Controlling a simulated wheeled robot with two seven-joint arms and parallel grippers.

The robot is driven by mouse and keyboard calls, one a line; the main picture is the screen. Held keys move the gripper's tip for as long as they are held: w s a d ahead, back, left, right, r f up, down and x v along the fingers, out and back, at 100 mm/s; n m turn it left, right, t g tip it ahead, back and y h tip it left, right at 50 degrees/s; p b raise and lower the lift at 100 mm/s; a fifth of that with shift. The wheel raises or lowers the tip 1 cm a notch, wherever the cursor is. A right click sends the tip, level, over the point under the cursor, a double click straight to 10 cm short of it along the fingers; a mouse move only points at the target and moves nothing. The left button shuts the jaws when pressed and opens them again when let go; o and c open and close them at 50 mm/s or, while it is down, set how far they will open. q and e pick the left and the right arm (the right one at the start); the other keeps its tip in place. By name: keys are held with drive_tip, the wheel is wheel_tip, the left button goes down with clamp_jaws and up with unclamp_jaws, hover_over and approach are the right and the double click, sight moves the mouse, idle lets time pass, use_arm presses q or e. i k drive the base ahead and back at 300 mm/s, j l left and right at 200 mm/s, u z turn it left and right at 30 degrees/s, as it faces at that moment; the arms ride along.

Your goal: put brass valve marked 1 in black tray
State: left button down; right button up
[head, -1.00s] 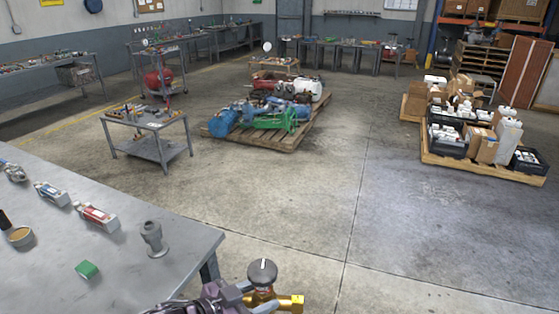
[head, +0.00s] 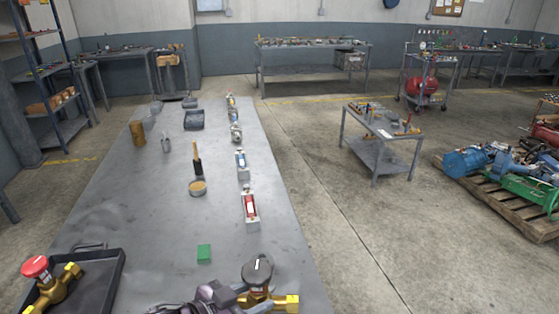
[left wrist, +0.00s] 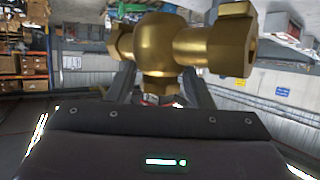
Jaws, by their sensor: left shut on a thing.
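My left gripper (head: 243,297) is shut on a brass valve with a dark round knob (head: 258,270) at the bottom middle of the head view. The knob bears a thin white mark, too small to read surely. In the left wrist view the valve's gold body (left wrist: 160,45) sits between the two fingers. The black tray (head: 118,270) lies on the grey table at the lower left, apart from the held valve. Another brass valve, with a red knob (head: 36,267), is in the tray, partly cut off by the frame. My right gripper is not in view.
On the grey table (head: 150,225) are a green block (head: 204,254), a red-and-white box (head: 250,208), a blue-and-white box (head: 242,165), a tape roll (head: 198,187) and a dark-handled tool (head: 197,160). The table between tray and green block is bare.

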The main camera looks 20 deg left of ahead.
sight(93, 292)
drive_tip(key=i+l+u, duration=0.15)
drive_tip(key=u, duration=0.25)
drive_tip(key=i+l+u, duration=0.25)
drive_tip(key=u, duration=0.2)
drive_tip(key=i+l+u, duration=0.1)
drive_tip(key=l+u, duration=0.15)
drive_tip(key=u, duration=0.15)
drive_tip(key=i+l+u, duration=0.1)
drive_tip(key=l+u, duration=0.3)
drive_tip(key=i+l+u, duration=0.1)
drive_tip(key=u, duration=0.35)
drive_tip(key=k+l, duration=0.05)
drive_tip(key=l, duration=0.05)
